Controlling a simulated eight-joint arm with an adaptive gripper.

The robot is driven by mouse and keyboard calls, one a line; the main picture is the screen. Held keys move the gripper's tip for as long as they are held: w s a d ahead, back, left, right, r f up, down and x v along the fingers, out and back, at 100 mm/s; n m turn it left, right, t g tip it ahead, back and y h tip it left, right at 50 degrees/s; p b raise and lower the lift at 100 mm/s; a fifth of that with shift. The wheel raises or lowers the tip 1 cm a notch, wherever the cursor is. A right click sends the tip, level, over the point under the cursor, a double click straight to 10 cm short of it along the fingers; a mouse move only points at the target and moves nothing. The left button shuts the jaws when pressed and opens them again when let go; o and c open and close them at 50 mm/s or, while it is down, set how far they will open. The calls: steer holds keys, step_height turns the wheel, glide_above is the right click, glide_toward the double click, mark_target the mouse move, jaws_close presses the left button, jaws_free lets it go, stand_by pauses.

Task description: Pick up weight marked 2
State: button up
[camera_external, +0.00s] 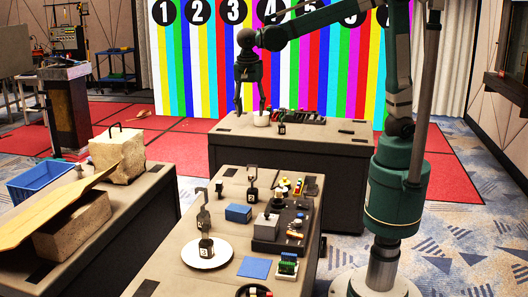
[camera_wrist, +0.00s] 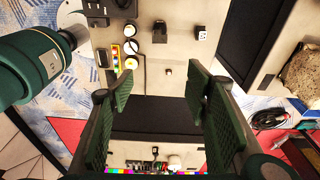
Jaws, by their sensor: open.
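A dark hooked weight (camera_external: 252,194) with a white label that looks like a 2 stands on the near middle table, toward its back. Other dark labelled weights stand closer: one (camera_external: 203,221) at the left, one (camera_external: 206,247) on a white plate. A small labelled dark block (camera_external: 282,128) sits on the far table.
The near table also holds a blue block (camera_external: 238,213), a dark apparatus (camera_external: 272,232) and a white plate (camera_external: 190,256). A gap separates the left and middle tables.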

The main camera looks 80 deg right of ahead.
glide_above(252, 190)
step_height(252, 190, down, 30)
steer(key=shift+w+r, duration=0.1)
steer(key=shift+d+f, duration=0.2)
steer(key=shift+f, duration=1.1)
steer(key=shift+d+f+b, duration=0.25)
steer(key=shift+f+b, duration=0.15)
steer(key=shift+f, duration=0.9)
steer(key=shift+d+f+b, duration=0.2)
steer(key=shift+f+b, duration=0.15)
steer(key=shift+f, duration=0.9)
jaws_close()
